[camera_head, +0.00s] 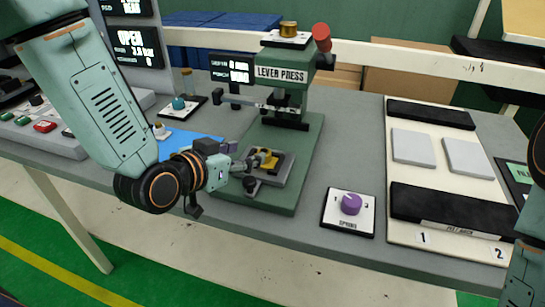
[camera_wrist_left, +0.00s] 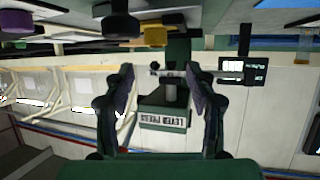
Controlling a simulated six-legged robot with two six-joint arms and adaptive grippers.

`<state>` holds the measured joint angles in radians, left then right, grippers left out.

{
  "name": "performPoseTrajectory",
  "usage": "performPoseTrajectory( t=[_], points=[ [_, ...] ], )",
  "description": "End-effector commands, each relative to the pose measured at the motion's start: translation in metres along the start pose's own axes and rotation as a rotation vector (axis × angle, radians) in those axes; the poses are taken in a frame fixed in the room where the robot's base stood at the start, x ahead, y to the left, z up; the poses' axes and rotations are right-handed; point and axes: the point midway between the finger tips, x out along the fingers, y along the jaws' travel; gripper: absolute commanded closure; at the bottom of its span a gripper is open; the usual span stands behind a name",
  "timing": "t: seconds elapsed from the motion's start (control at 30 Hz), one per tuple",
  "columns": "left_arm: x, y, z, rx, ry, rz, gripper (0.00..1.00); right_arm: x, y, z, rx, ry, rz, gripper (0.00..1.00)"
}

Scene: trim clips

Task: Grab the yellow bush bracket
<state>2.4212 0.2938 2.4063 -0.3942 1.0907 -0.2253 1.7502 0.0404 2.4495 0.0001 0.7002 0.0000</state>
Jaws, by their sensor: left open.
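The yellow bush bracket (camera_head: 268,158) sits in a dark fixture on the green base of the lever press (camera_head: 283,73). My left gripper (camera_head: 256,162) reaches in from the left and is open at the bracket's left side, partly covering it. I cannot tell whether it touches the bracket. In the left wrist view, which is upside down, the open fingers (camera_wrist_left: 160,75) stand apart with the lever press (camera_wrist_left: 165,112) behind the gap. A yellow part (camera_wrist_left: 154,35) shows above the fingers; I cannot tell surely if it is the bracket. My right gripper is out of view.
A purple-knob dial (camera_head: 351,204) stands right of the press base. A cream board (camera_head: 440,180) with black bars and pale pads lies on the right. A blue mat (camera_head: 185,138) and a teal-knob box (camera_head: 180,105) lie behind my left arm. The press head overhangs the base.

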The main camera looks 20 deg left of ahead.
Motion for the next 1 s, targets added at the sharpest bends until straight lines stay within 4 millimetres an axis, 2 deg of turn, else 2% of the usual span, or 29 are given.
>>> performPoseTrajectory(
  t=[0.33, 0.6, 0.7, 0.97, 1.0],
  points=[
    [0.023, 0.003, 0.004, 0.002, -0.003, 0.003, 0.44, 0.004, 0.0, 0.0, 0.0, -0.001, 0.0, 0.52],
    [0.06, 0.009, 0.007, 0.001, 0.0, 0.005, 0.44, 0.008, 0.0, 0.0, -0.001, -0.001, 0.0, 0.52],
    [0.068, 0.009, 0.006, 0.001, 0.0, 0.005, 0.44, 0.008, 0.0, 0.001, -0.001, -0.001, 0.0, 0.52],
    [0.071, 0.009, 0.006, -0.002, -0.001, 0.004, 0.44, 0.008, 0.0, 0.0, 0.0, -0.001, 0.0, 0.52],
    [0.071, 0.009, 0.006, -0.002, -0.001, 0.004, 0.46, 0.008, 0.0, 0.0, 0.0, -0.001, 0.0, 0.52]
  ],
)
